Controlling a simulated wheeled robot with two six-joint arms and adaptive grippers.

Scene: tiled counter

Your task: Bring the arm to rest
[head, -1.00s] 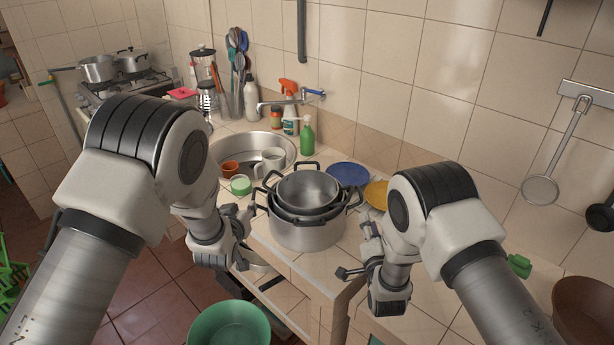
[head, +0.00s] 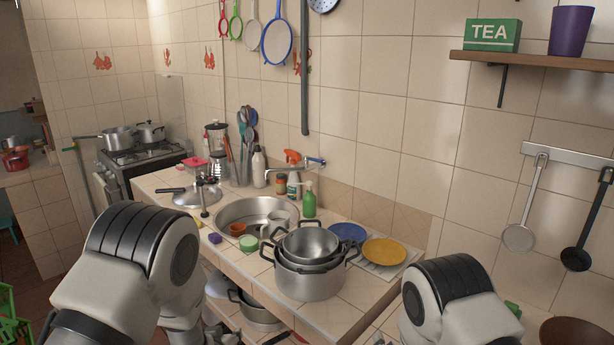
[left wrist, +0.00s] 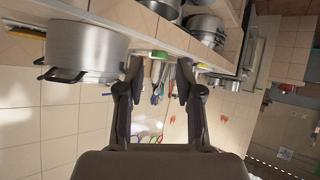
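My left arm (head: 140,270) comes in at the bottom left of the head view. My left gripper (head: 222,336) is only partly visible at the bottom edge there, in front of the counter. In the left wrist view the left gripper (left wrist: 158,82) shows two fingers spread apart with nothing between them. That view is upside down, with a steel pot (left wrist: 88,52) beside the fingers. My right arm (head: 455,300) shows at the bottom right of the head view, and its gripper is out of frame.
Stacked pots (head: 309,279) stand near the front edge of the tiled counter (head: 335,317). A blue plate (head: 347,231) and a yellow plate (head: 384,252) lie behind them. The sink (head: 230,215) is to their left. Shelves under the counter hold more pots (head: 258,312).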

